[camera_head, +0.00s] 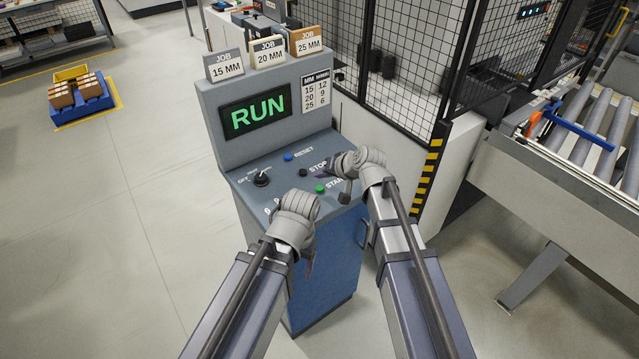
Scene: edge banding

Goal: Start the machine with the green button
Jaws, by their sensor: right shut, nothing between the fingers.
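The control console (255,75) stands in front of me, and its display (257,112) reads RUN in green. The green button (320,188) is on its sloped panel beside the START label. My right gripper (343,190) is shut and empty, just to the right of the green button and above the panel. I cannot tell whether it touches the panel. My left gripper (308,264) hangs at the console's front edge, left of and nearer than the green button. Its fingers are mostly hidden by its own wrist, so its opening is unclear.
The panel also has a blue RESET button (288,157), a dark STOP button (303,173) and a rotary switch (261,179). Job cards (268,52) stand on top. A mesh fence (410,60) and roller conveyor (590,125) are to the right. Open floor lies left.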

